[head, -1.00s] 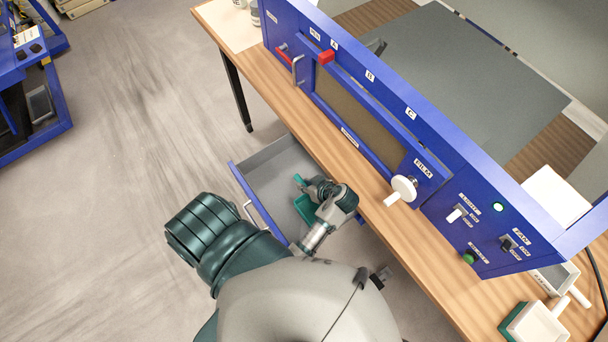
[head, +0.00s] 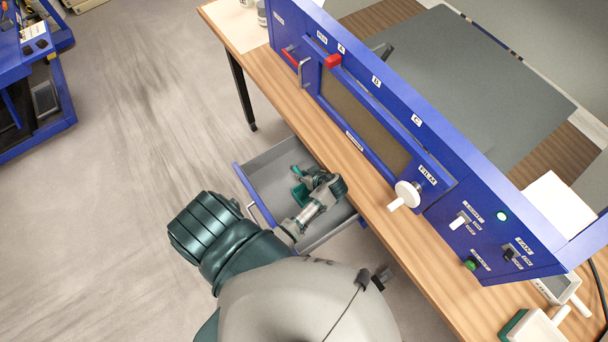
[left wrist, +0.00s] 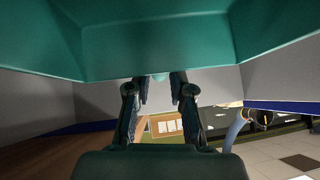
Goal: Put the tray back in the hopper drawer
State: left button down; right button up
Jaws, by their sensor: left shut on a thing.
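The open hopper drawer (head: 268,160) juts out below the bench, with grey inner walls and a blue front carrying a pale handle. The small teal tray (head: 299,193) is inside the drawer's outline, partly hidden by my gripper. My left gripper (head: 303,178) reaches over the drawer front and is shut on the tray. In the left wrist view the teal tray (left wrist: 160,45) fills the top, with the fingers (left wrist: 160,88) at its near edge and grey drawer walls on both sides. Whether the tray touches the drawer floor cannot be told. My right gripper is out of sight.
The wooden bench edge (head: 345,187) runs just above the drawer. On it stands the blue cabinet (head: 470,245) with a white knob (head: 405,196) and a lit green lamp. White-handled trays (head: 535,325) lie at lower right. The floor left of the drawer is clear.

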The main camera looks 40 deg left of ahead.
pick_arm(q)
jog(key=shift+a, duration=0.2)
jog(key=c, duration=1)
grip_release()
jog(key=shift+d, duration=0.4)
jog(key=shift+d+r, duration=0.25)
jog(key=v, duration=0.5)
jog(key=shift+r, duration=0.15)
jog(key=shift+s+d+r, duration=0.1)
jog(key=shift+d+r, duration=0.4)
jog(key=shift+r, duration=0.05)
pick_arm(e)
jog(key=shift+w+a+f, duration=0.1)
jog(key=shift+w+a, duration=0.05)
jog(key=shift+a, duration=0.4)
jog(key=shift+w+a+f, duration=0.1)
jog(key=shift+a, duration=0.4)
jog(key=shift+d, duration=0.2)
